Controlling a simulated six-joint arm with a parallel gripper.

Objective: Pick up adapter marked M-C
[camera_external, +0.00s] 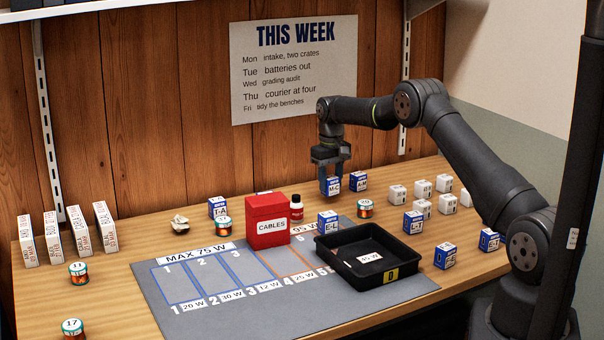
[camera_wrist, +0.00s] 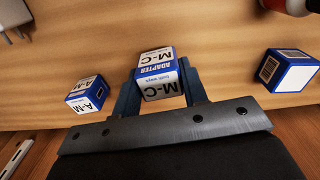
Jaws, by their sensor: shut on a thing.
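The adapter marked M-C (camera_external: 333,186) is a small white and blue box. My gripper (camera_external: 330,172) is shut on it at the back of the table; whether it touches the wood is hard to tell. In the wrist view the adapter M-C (camera_wrist: 158,74) sits between the two fingers of my gripper (camera_wrist: 160,88), with its label readable. The similar adapter marked A-M (camera_external: 360,181) stands just to the right in the external view, and it also shows left of the fingers in the wrist view (camera_wrist: 87,94).
A black tray (camera_external: 412,292) holding a 45 W label stands at the front on a grey mat (camera_external: 185,315). A red CABLES box (camera_external: 267,222), a small bottle (camera_external: 296,208) and adapter E-L (camera_external: 328,220) stand nearby. Several white cubes (camera_external: 397,194) are at right.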

